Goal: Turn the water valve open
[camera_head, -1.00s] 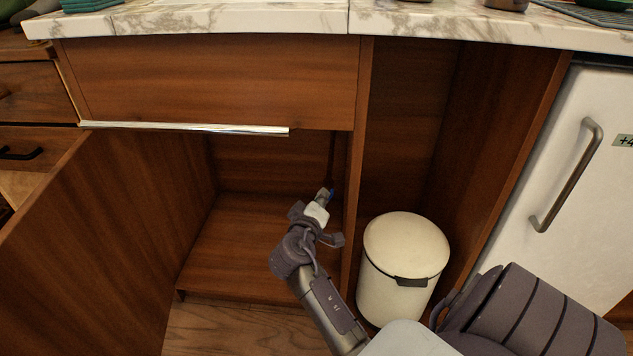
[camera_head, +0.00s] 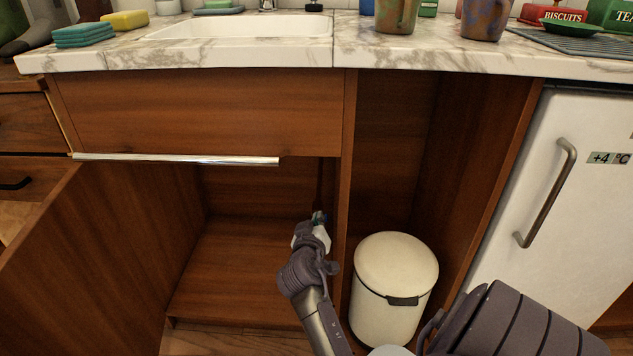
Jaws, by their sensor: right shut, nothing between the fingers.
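My right gripper (camera_head: 319,218) is inside the open cabinet under the sink, near its right side wall. Its fingers are close together and point towards the back. No water valve can be made out clearly. A small blue-green patch shows at the fingertips, and I cannot tell whether it is part of the valve or of the gripper. The gripper and the dim back corner hide that spot. My left gripper is not in view.
The open cabinet door (camera_head: 85,260) stands at the left. A cream bin (camera_head: 397,265) stands in the niche right of the cabinet, close to my right arm. A white fridge (camera_head: 590,130) is at the far right. The cabinet floor (camera_head: 240,265) is bare.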

